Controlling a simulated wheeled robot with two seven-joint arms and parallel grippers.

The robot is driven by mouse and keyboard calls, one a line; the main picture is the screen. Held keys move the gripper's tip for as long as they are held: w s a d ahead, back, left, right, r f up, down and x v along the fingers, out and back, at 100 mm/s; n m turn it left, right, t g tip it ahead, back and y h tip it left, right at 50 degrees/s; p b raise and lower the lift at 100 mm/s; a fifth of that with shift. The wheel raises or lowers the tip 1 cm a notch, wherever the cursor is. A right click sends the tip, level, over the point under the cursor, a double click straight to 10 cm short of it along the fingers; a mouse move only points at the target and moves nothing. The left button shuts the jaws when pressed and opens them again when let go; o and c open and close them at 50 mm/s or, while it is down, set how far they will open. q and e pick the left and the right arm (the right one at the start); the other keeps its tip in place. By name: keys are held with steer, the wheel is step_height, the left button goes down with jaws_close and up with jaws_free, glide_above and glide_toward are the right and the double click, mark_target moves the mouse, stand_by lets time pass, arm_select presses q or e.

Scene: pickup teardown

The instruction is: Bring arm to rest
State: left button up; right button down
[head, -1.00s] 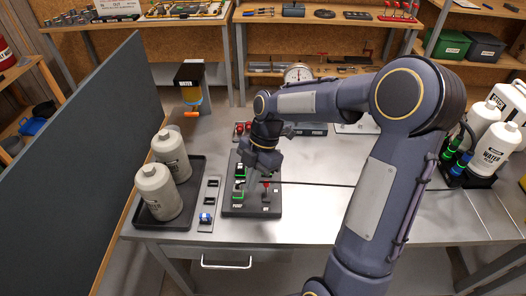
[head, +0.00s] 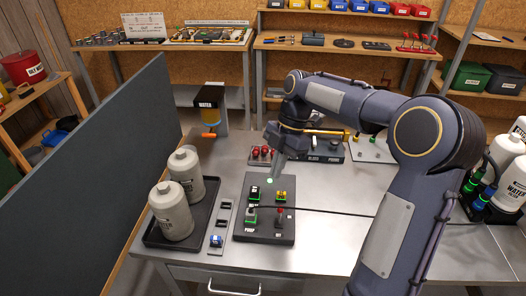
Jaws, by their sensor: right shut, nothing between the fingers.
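My right arm comes in from the right and reaches over the metal table (head: 322,205). My right gripper (head: 277,170) points down above the back edge of the dark control panel (head: 265,235). Its fingers look together, with nothing seen between them. The panel carries green and yellow rocker switches and a red-tipped lever (head: 280,216). I cannot tell whether the fingertips touch the panel. My left gripper is not in view.
Two grey bottles (head: 171,212) stand in a black tray (head: 207,213) at the left. A narrow strip with a blue piece (head: 216,240) lies beside the panel. Red knobs (head: 262,153), a water dispenser (head: 210,105) and a grey partition (head: 100,170) are nearby. White bottles (head: 507,160) stand at the right.

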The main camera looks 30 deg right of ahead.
steer(key=s+a+r+m+t, duration=0.1)
steer(key=s+r+m+t, duration=0.1)
steer(key=s+m, duration=0.35)
steer(key=s+a+r+m+t, duration=0.2)
steer(key=s+m, duration=0.3)
steer(key=s, duration=0.1)
steer(key=s+a+f+m+t, duration=0.1)
steer(key=s+a+f+m, duration=0.1)
steer(key=s+m, duration=0.3)
steer(key=s+a+f+m+t, duration=0.1)
steer(key=s+f+m+t, duration=0.1)
steer(key=s+m, duration=0.3)
steer(key=shift+s+a+f+m, duration=0.15)
steer(key=shift+a+f+m, duration=0.2)
steer(key=shift+f+m, duration=0.4)
steer(key=shift+r, duration=0.15)
